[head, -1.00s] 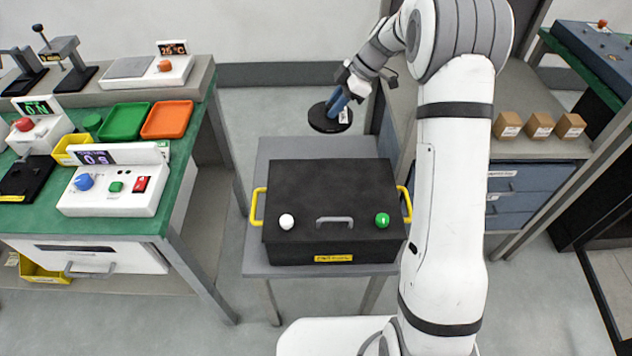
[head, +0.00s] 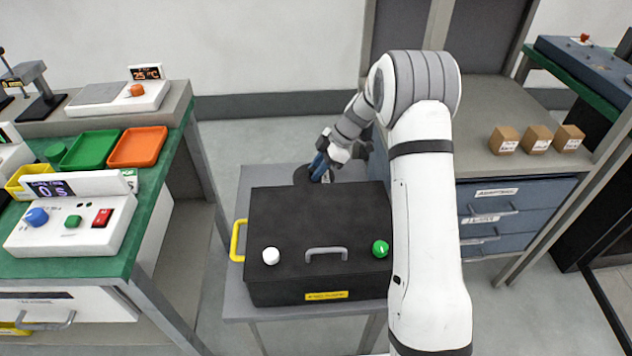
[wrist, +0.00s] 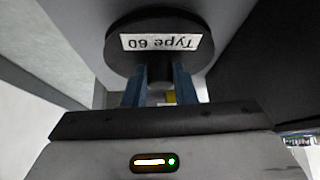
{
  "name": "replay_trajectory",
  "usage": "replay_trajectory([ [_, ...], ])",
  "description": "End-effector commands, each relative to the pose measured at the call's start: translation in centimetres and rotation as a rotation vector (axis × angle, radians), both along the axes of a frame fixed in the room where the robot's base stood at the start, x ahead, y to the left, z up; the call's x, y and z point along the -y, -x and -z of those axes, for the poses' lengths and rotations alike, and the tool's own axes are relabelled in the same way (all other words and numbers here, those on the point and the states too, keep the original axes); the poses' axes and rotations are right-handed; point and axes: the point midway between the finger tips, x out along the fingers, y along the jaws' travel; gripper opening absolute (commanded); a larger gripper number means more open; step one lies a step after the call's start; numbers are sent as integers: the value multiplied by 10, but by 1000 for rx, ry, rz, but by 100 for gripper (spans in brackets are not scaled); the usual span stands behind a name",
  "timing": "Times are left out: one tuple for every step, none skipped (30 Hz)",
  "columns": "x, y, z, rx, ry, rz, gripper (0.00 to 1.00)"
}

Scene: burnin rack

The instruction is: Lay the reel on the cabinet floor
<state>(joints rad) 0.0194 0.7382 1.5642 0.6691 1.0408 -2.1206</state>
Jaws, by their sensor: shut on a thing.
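The reel (wrist: 160,30) is a black disc with a white "Type 60" label, upside down in the wrist view. My gripper (wrist: 160,85) is shut on its narrow hub with two blue fingers. In the head view my gripper (head: 322,165) and the reel (head: 301,175) are low behind the black box, at the far end of the grey table. The box and my fingers hide part of the reel. I cannot tell whether it touches the table. A dark grey cabinet-like unit (head: 398,35) stands at the back; its floor is not visible, and I cannot tell if it is the task's cabinet.
The closed black box (head: 320,225), with yellow side handles, stands on the grey table (head: 255,180). A green-topped bench (head: 150,205) with trays and devices is at left. Blue drawers (head: 515,210) and several small cartons (head: 537,138) are at right.

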Motion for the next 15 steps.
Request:
replay_trajectory([
  [0, 0, 5, -1, 0, 2, 0],
  [0, 0, 9, -1, 0, 2, 0],
  [1, 0, 14, -2, 0, 2, 0],
  [1, 0, 19, -3, -1, 2, 0],
  [1, 0, 24, -3, -1, 2, 0],
  [1, 0, 29, -2, 0, 1, 0],
  [1, 0, 33, -1, 0, 2, 0],
  [1, 0, 35, -1, 1, 3, 0],
  [1, 0, 36, 0, 1, 2, 0],
  [1, 0, 36, 1, 1, 3, 0],
  [1, 0, 36, 1, 1, 3, 0],
  [1, 0, 35, 1, 1, 3, 0],
  [1, 0, 35, 1, 1, 3, 0],
  [1, 0, 35, 1, 1, 3, 0],
  [1, 0, 36, 1, 1, 3, 0],
])
